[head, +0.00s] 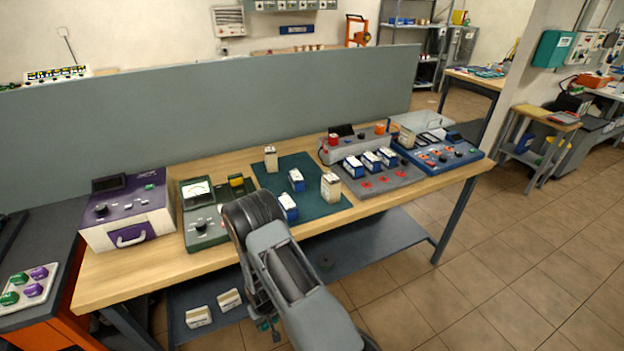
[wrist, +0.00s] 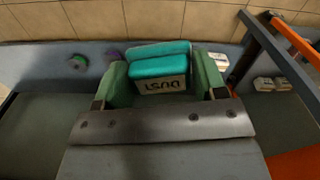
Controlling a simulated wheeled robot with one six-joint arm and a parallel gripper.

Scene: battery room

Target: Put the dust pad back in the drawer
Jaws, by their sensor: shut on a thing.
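The dust pad (wrist: 160,72) is a teal block with a pale front marked DUST, seen upside down in the wrist view. My gripper (wrist: 163,76) is shut on it, with a green finger against each side. The pad is held clear of the grey shelf below the bench. In the head view my arm hides most of the gripper, and I cannot make out the pad there. A drawer (head: 131,237) with a purple front and pale handle is in the white and purple instrument (head: 152,205) at the bench's left. It looks shut.
The wooden bench (head: 100,285) carries a green meter (head: 201,232), a dark green mat (head: 325,206) with several blocks, and more instruments at right. Pale boxes (head: 198,317) lie on the lower shelf (head: 390,237). A tray (head: 40,306) of coloured knobs is far left. Tiled floor at right is clear.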

